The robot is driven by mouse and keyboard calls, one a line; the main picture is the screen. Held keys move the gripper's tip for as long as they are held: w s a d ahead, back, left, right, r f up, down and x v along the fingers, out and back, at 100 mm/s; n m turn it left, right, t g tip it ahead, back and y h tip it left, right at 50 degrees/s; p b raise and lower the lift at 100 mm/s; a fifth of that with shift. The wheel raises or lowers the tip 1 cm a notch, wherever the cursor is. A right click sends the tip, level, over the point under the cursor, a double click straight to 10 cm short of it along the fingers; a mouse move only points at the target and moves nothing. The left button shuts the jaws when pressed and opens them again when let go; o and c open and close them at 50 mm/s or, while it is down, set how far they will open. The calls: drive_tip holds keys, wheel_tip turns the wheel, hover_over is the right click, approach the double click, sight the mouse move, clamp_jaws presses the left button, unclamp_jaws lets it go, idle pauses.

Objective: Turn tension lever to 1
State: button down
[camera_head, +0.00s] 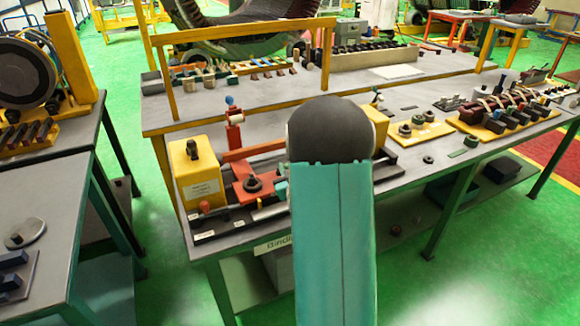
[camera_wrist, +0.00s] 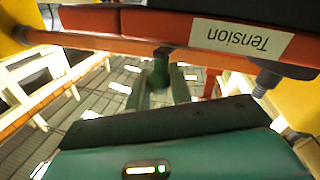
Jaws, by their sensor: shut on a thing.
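In the wrist view, a red and black block carries a white label reading "Tension" (camera_wrist: 240,37), which appears upside down. Below it, my gripper (camera_wrist: 165,78) has its narrow green fingers close together at a small dark piece (camera_wrist: 163,50). This appears to be the tension lever, and the gripper is shut on it. Its setting marks cannot be read. In the head view, my teal arm covers most of the gripper and the lever. The winding fixture shows a red base (camera_head: 248,187) and a red bar (camera_head: 254,151) left of the arm.
A yellow block (camera_head: 195,170) stands at the fixture's left end. A threaded bolt (camera_wrist: 267,78) hangs right of the fingers in the wrist view. A yellow frame post (camera_head: 163,85) rises behind the fixture. Yellow trays with parts (camera_head: 505,122) lie on the bench's right side.

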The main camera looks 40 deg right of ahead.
drive_tip(key=shift+w+a+m+g+h, duration=0.1)
drive_tip(key=shift+a+m+g+h, duration=0.2)
drive_tip(key=shift+m+g+h, duration=0.6)
drive_tip(key=shift+w+a+m+g+h, duration=0.1)
drive_tip(key=shift+a+m+g+h, duration=0.35)
drive_tip(key=shift+h, duration=0.65)
drive_tip(key=shift+d+m, duration=0.15)
drive_tip(key=shift+m, duration=0.2)
drive_tip(key=c, duration=1.3)
unclamp_jaws()
drive_tip(key=shift+s, duration=0.1)
